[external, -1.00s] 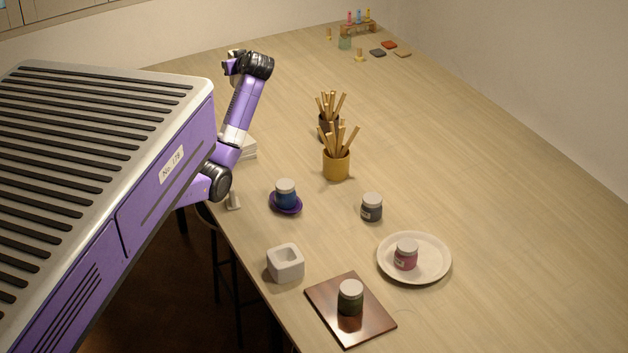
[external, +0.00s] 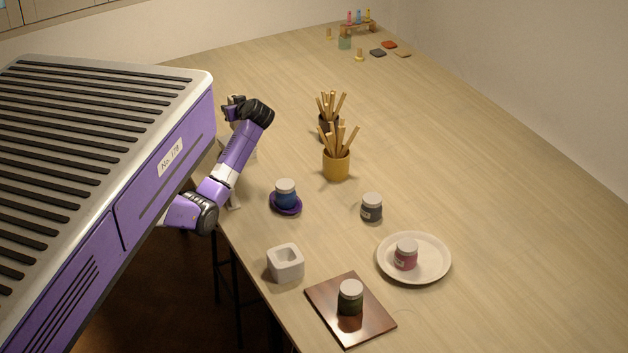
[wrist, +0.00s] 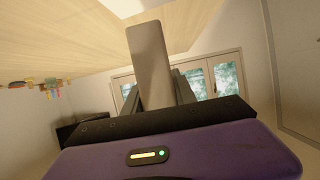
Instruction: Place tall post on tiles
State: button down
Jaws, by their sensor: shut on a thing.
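A tall, grey, flat-sided post (wrist: 148,60) stands out from between the fingers of my gripper (wrist: 158,90) in the wrist view. My gripper is shut on it. In the external view my gripper (external: 230,108) is at the left side of the table, above the tabletop, and the post cannot be made out there. A pale stack (external: 253,153), which looks like tiles, lies behind my arm and is mostly hidden. Part of a white surface (wrist: 128,6) shows at the top of the wrist view; I cannot tell what it is.
A blue jar (external: 286,193) on a purple saucer, a white square pot (external: 286,263) and a dark jar (external: 371,207) stand nearer. The right side of the table is clear.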

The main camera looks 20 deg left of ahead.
jog(key=shift+f, duration=2.05)
jog(key=shift+f, duration=0.15)
jog(key=c, duration=1)
grip_release()
jog(key=shift+r+p, duration=0.25)
jog(key=shift+p, duration=0.05)
jog(key=b+v, duration=0.2)
jog(key=v, duration=1)
jog(key=shift+f, duration=0.1)
